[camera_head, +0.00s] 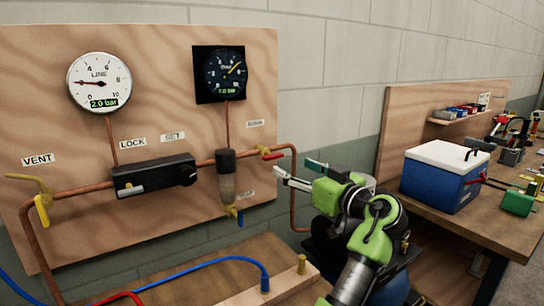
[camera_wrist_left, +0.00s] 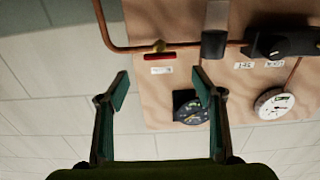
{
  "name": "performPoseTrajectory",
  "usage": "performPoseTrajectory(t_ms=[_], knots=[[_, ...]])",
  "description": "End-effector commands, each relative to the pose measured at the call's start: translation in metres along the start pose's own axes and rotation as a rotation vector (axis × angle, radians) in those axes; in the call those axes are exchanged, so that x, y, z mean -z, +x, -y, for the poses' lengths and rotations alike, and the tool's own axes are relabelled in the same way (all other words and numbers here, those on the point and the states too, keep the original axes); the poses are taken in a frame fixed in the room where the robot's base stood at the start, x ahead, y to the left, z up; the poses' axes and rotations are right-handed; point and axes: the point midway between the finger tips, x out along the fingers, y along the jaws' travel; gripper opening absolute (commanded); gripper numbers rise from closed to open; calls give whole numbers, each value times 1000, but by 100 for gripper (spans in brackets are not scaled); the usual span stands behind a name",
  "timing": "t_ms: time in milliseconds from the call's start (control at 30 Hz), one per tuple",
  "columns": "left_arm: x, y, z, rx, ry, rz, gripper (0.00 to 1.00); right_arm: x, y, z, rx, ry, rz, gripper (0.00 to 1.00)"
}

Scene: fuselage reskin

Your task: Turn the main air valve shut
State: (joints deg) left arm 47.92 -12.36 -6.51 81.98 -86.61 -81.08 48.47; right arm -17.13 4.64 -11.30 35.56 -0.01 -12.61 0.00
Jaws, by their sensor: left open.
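The red lever valve (camera_head: 272,156) sits on the copper pipe at the right side of the wooden panel. I take it as the main air valve; its label is too small to read. Its red handle (camera_wrist_left: 160,57) lies along the pipe in the left wrist view, where the panel appears upside down. My left gripper (camera_head: 294,167) is open and empty, in front of and just to the right of the valve, apart from it. In the wrist view the handle shows beyond the gap between the two fingers (camera_wrist_left: 160,82). My right gripper is not in view.
The panel carries a LINE gauge (camera_head: 99,82) at 2.0 bar, a dark gauge (camera_head: 220,74), a black regulator block (camera_head: 155,177), a filter bowl (camera_head: 227,180) and a yellow VENT valve (camera_head: 42,206). A blue cooler (camera_head: 440,178) stands on the right bench.

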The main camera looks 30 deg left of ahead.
Motion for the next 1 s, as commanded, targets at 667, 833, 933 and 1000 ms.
performPoseTrajectory(t_ms=[667,833,933,1000], knots=[[1,104,0,0,0,0,61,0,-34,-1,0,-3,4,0],[0,105,0,0,0,1,61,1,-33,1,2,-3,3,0],[0,105,0,0,0,0,61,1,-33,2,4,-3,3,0],[0,105,0,0,0,0,43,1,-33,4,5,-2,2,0]])
